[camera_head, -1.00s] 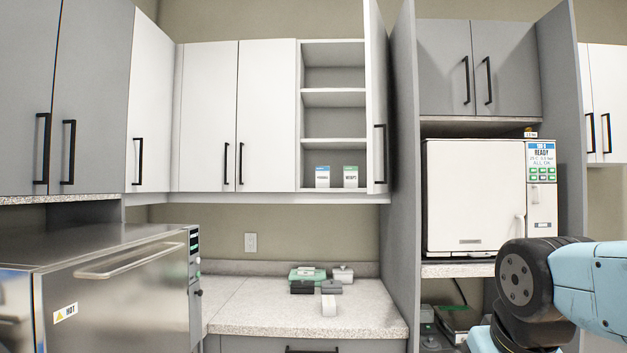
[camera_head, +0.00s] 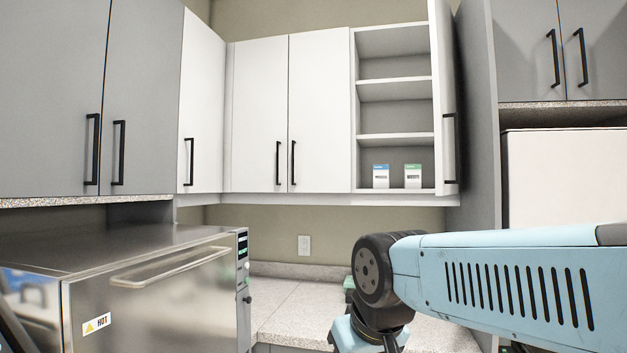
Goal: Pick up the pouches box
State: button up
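Two small white boxes stand upright, side by side, on the lowest shelf of the open wall cabinet (camera_head: 391,140). One is a box with a blue top band (camera_head: 381,177), on the left. The other is a box with a green top band (camera_head: 412,176), on the right. Their print is too small to read, so I cannot tell which is the pouches box. My light blue arm crosses the lower right of the picture, below the cabinet and in front of the counter. My gripper is not visible.
The cabinet door (camera_head: 444,97) stands open on the right side of the shelves. A steel autoclave marked HOT (camera_head: 150,290) fills the lower left. A tall grey panel (camera_head: 478,150) stands right of the cabinet. The counter (camera_head: 290,300) shows bare stone left of my arm.

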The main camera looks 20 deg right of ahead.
aim_at(380, 171)
jog(key=u, duration=0.05)
jog(key=i, duration=1.05)
jog(key=z, duration=0.7)
jog(key=i, duration=0.45)
jog(key=z, duration=0.4)
jog(key=k, duration=0.85)
jog(key=z, duration=0.2)
jog(key=i, duration=0.85)
jog(key=u, duration=0.1)
